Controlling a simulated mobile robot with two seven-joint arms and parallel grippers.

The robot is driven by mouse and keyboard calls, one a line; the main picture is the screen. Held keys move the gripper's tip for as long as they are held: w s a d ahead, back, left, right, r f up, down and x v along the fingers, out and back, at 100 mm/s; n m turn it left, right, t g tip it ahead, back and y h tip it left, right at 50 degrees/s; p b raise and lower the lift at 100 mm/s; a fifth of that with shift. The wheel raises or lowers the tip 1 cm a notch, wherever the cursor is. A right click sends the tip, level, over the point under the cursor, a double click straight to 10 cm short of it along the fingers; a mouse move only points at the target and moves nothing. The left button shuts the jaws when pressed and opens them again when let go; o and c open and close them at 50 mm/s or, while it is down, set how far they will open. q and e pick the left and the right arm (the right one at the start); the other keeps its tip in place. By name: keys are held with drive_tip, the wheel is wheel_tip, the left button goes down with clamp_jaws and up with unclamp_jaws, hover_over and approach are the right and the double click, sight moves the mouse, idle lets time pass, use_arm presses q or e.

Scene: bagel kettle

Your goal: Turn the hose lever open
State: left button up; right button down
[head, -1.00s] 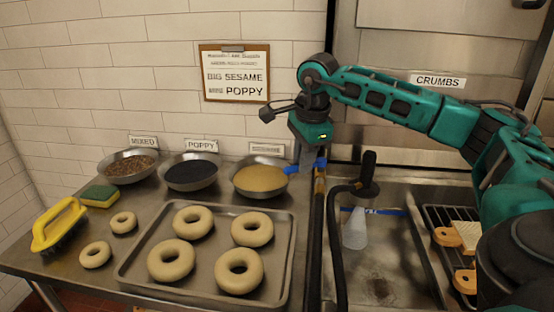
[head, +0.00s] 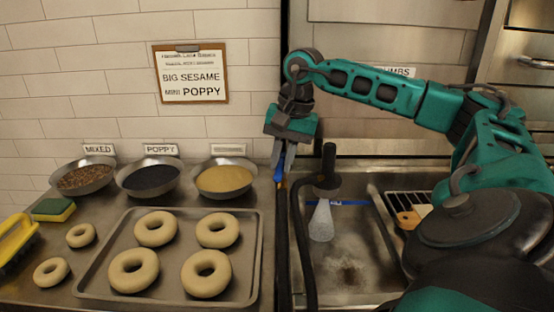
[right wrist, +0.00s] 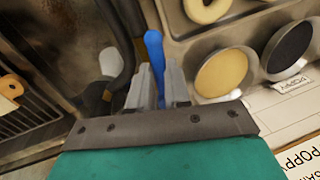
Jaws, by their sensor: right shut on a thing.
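The blue hose lever (head: 279,174) sits on a dark upright pipe (head: 283,235) at the sink's left edge. It now runs roughly along the pipe. My right gripper (head: 282,162) is above it, fingers pointing down and shut on the lever. In the right wrist view the blue lever (right wrist: 154,45) sticks out between the two grey fingertips of my gripper (right wrist: 159,75). The black hose (head: 305,235) curves up to a spray head (head: 328,165), with a pale cone (head: 321,220) below it. My left gripper is not in view.
The sink (head: 375,240) has a whitish patch on its floor. A bagel tray (head: 252,262) and several seed bowls, including the sesame bowl (head: 224,180), stand left of the pipe. A rack (head: 395,200) with wooden-handled things is on the right.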

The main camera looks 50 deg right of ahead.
drive_tip(key=shift+s+d+n, duration=0.15)
drive_tip(key=shift+s+n, duration=0.1)
drive_tip(key=shift+n, duration=0.55)
drive_tip(key=c, duration=1.1)
unclamp_jaws()
drive_tip(key=shift+d+r, duration=0.1)
drive_tip(key=r+p, duration=0.1)
drive_tip(key=r, duration=0.3)
drive_tip(key=s+d+r+p, duration=0.1)
drive_tip(key=r, duration=0.3)
drive_tip(key=s+r+p, duration=0.1)
drive_tip(key=r, duration=0.3)
drive_tip(key=shift+d+r, duration=0.25)
